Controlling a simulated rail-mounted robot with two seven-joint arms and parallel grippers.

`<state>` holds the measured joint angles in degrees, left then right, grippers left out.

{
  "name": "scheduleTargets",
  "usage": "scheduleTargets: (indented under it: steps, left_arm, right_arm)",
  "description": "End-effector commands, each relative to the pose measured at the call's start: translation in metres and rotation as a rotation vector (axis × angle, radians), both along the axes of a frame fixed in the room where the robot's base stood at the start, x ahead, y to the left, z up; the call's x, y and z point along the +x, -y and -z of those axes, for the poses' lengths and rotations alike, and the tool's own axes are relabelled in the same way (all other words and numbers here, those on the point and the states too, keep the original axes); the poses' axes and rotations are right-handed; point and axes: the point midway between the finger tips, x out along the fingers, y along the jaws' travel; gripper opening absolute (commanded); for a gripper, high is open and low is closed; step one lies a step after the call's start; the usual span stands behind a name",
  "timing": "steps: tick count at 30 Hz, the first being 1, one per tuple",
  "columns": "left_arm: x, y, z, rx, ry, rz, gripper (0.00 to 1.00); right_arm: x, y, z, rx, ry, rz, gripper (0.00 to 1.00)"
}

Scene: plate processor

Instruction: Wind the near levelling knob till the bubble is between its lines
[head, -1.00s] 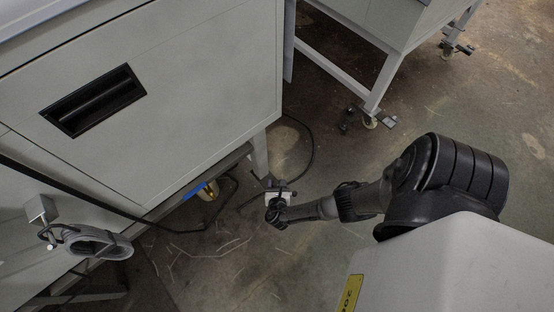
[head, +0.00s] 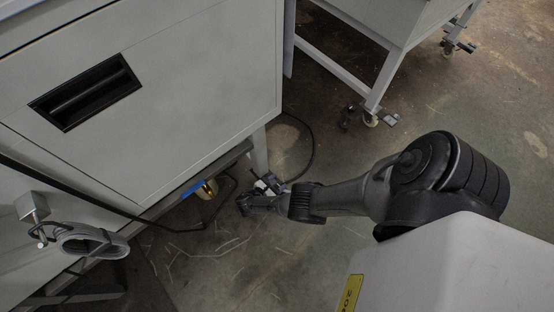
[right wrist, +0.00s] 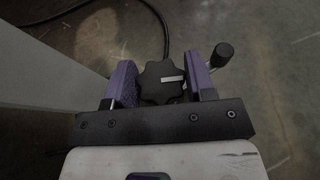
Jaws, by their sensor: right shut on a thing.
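The near levelling knob (right wrist: 160,82), black and lobed with a pale mark on its top, lies between the purple pads of my right gripper (right wrist: 163,84) in the right wrist view. The gripper is shut on it. In the head view my right gripper (head: 270,184) is low by the foot of the near cabinet's leg (head: 259,152), small and partly hidden by my wrist. I cannot make out a bubble or its lines in either view. My left gripper is not in view.
A black-handled lever (right wrist: 222,55) stands right beside the gripper. A dark cable (head: 312,150) loops over the floor behind. A second bench (head: 375,85) stands behind; floor at the right is open.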

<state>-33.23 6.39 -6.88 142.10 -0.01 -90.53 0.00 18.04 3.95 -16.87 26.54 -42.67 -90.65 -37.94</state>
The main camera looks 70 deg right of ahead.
Motion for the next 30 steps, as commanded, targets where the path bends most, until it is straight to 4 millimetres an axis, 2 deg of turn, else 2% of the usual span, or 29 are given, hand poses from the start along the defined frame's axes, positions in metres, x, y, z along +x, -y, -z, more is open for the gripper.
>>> scheduleTargets:
  steps: [9,24,25,30]
  left_arm:
    - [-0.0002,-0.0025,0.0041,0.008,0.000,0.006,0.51]
    - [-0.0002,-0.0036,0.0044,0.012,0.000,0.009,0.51]
    - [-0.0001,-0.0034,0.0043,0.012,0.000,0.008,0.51]
    - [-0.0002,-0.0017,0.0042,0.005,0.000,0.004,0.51]
  right_arm:
    - [0.0002,0.0000,0.0002,0.000,0.000,0.088,0.26]
    - [-0.0002,0.0001,0.0001,0.000,0.001,0.099,0.26]
    - [-0.0001,0.0002,0.0001,0.000,0.001,0.099,0.53]
    - [-0.0001,0.0002,0.0001,0.000,0.001,0.098,0.69]
